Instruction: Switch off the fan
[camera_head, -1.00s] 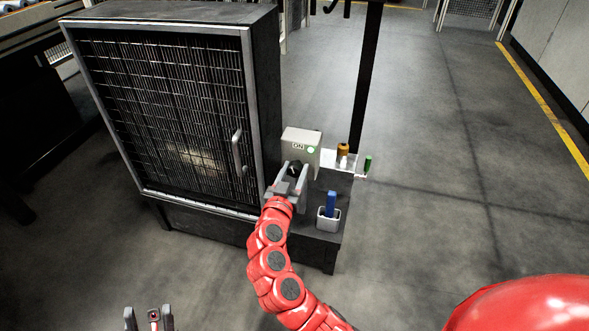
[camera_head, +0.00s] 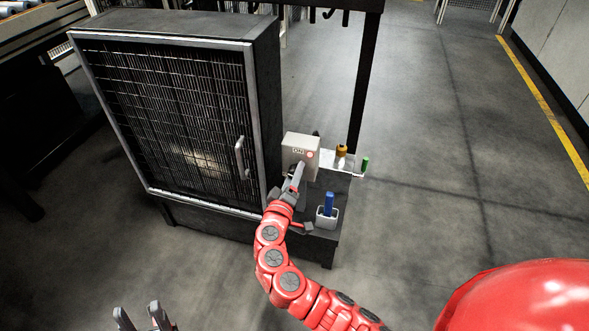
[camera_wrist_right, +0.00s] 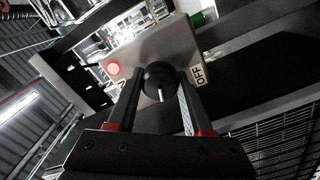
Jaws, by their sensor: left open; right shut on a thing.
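The fan cabinet (camera_head: 243,55) with a wire-mesh door stands at the left. A light grey switch box (camera_head: 291,146) is at its right side, with an ON label and a lit red lamp (camera_head: 309,155). In the right wrist view, the box (camera_wrist_right: 150,50) shows a red lamp (camera_wrist_right: 113,69), an OFF label (camera_wrist_right: 201,75) and a round black knob (camera_wrist_right: 160,78) with a white mark. My right gripper (camera_head: 297,175) is rolled over and shut on the knob, one finger on each side. My left gripper (camera_head: 140,316) is open and empty at the bottom left.
Right of the box, a small tray (camera_head: 335,160) holds an orange-topped bottle (camera_head: 341,150); a green item (camera_head: 365,164) is beside it. A blue item (camera_head: 329,202) stands in a grey cup (camera_head: 326,220) near my right wrist. Open floor (camera_head: 450,220) lies to the right.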

